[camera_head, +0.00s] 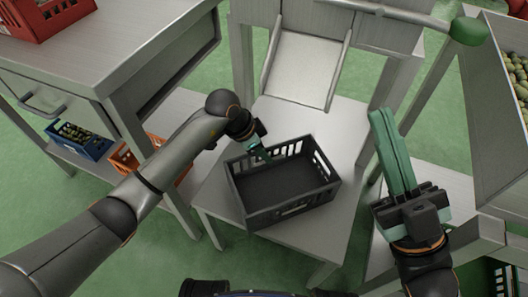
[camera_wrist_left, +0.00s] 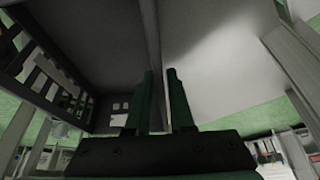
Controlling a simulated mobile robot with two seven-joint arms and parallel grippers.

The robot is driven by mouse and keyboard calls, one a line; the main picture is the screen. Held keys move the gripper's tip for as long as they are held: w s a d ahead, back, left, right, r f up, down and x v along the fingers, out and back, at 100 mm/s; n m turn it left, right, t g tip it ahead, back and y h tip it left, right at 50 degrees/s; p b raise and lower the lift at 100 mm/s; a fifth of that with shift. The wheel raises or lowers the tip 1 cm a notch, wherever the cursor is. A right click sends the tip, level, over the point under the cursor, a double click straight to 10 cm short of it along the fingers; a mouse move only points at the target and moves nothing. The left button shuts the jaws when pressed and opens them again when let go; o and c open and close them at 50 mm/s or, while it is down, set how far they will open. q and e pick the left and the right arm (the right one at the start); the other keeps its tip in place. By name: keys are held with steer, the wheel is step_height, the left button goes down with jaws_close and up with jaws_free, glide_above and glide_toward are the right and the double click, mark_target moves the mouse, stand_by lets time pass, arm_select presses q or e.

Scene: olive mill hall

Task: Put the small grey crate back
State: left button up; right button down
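The small grey crate (camera_head: 290,208), dark and empty with slotted walls, is on the low metal table (camera_head: 212,205). My left gripper (camera_head: 262,156) reaches down at its far wall, close to the far left corner. In the left wrist view the crate's wall (camera_wrist_left: 154,30) runs between the two fingers (camera_wrist_left: 161,72), which stand only a narrow gap apart and appear closed on it. The fingertips are partly hidden in the head view. My right gripper (camera_head: 393,150) is shut and empty, to the right of the crate and apart from it.
A metal chute (camera_head: 307,68) slopes down behind the crate. A bench (camera_head: 105,45) with a red crate (camera_head: 45,18) stands left; blue (camera_head: 85,143) and orange (camera_head: 125,158) crates are on its lower shelf. A bin of olives (camera_head: 516,65) is at right. Low table around the crate is bare.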

arm_select(q)
steer(key=shift+o, duration=1.1)
